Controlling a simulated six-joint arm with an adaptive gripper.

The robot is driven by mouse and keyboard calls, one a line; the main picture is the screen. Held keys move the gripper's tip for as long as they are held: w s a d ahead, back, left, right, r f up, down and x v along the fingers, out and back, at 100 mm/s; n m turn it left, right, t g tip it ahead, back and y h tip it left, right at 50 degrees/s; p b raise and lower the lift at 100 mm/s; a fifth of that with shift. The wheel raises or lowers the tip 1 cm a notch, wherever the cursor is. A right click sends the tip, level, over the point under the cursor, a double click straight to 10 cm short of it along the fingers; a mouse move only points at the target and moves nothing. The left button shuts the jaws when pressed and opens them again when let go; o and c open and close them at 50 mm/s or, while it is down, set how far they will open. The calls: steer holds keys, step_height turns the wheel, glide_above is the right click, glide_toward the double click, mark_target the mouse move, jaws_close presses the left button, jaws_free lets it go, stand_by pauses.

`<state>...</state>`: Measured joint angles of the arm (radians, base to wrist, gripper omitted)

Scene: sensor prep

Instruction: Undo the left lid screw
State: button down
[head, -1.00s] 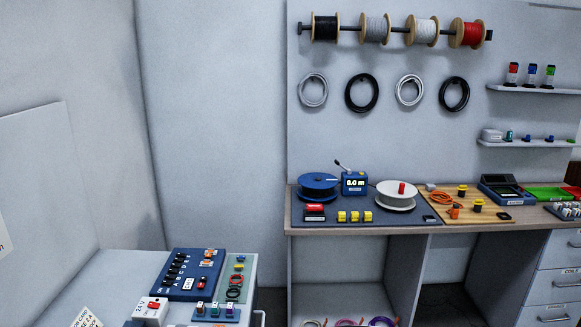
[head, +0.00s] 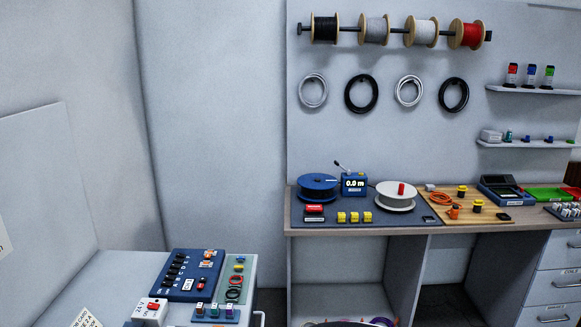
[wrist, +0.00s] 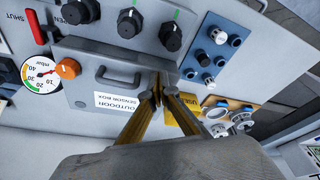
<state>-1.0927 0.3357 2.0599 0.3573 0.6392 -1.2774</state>
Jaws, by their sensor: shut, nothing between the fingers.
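In the wrist view, a grey lid (wrist: 118,60) carries a dark handle and a white label reading "OUTDOOR SENSOR BOX" (wrist: 117,103). My gripper (wrist: 157,92) is shut and empty, its fingertips together over the lid's right part, beside the label. I cannot tell whether the tips touch the surface. An orange knob (wrist: 67,68) sits at the lid's left end, next to a round gauge (wrist: 40,74). I cannot clearly make out the left lid screw; the fingers hide part of the lid. The box and my gripper do not show in the head view.
Black knobs (wrist: 170,36) stand just above the lid. In the head view, a workbench (head: 300,231) and a side table (head: 118,268) hold parts.

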steer(key=shift+w+a, duration=0.4)
stand_by(0.7)
steer(key=shift+w+d, duration=0.3)
stand_by(0.5)
steer(key=shift+s+a+v, duration=0.1)
steer(key=shift+a+v, duration=0.1)
steer(key=shift+v, duration=0.8)
steer(key=shift+s+a+v, duration=0.15)
steer(key=shift+a+v, duration=0.05)
steer(key=shift+v, duration=0.75)
steer(key=shift+s+a+v, duration=0.1)
steer(key=shift+a+v, duration=0.1)
steer(key=shift+v, duration=0.8)
steer(key=shift+r, duration=0.2)
steer(key=s, duration=0.1)
steer(key=s+d+r, duration=0.1)
steer(key=shift+s, duration=0.25)
steer(key=shift+f, duration=0.2)
